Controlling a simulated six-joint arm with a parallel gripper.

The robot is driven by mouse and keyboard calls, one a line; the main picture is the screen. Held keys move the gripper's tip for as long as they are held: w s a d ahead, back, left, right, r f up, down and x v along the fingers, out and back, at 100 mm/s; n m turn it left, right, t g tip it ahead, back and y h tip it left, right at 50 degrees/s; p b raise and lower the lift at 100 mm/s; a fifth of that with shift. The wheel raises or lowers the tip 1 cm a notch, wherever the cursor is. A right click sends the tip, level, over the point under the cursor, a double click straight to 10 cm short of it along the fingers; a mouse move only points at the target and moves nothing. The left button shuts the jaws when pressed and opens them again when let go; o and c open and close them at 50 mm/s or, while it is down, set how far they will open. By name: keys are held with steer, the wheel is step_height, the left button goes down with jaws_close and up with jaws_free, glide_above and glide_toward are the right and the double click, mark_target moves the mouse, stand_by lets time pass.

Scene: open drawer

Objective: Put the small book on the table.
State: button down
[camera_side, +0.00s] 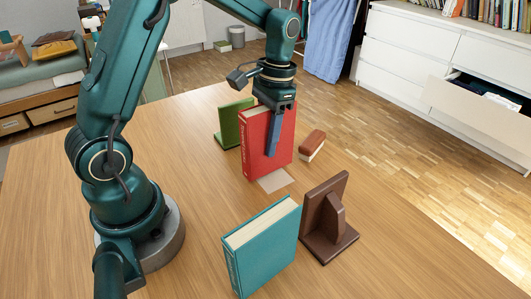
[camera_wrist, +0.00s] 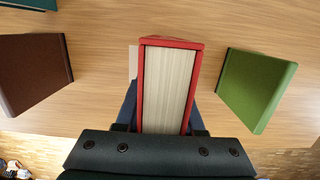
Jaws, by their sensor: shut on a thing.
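A red book (camera_side: 257,142) stands upright on edge in my gripper (camera_side: 271,150), pages facing up; it also fills the middle of the wrist view (camera_wrist: 167,85). My gripper is shut on it, with a blue finger flat against its cover. Its lower edge is close to the wooden table (camera_side: 200,215); I cannot tell whether it touches. A pale square patch (camera_side: 275,181) shows on the table by its lower edge. A teal book (camera_side: 265,248) stands upright nearer the side camera, apart from my gripper. I cannot tell for sure which book is the small one.
A green bookend (camera_side: 231,124) stands behind the red book and a brown bookend (camera_side: 328,220) in front, right of the teal book. A red-brown block with a pale lower part (camera_side: 311,146) lies to the right. A white dresser (camera_side: 410,50) has an open drawer (camera_side: 475,115).

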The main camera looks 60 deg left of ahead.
steer(key=shift+f, duration=0.5)
steer(key=c, duration=0.5)
jaws_free()
steer(key=shift+f, duration=0.15)
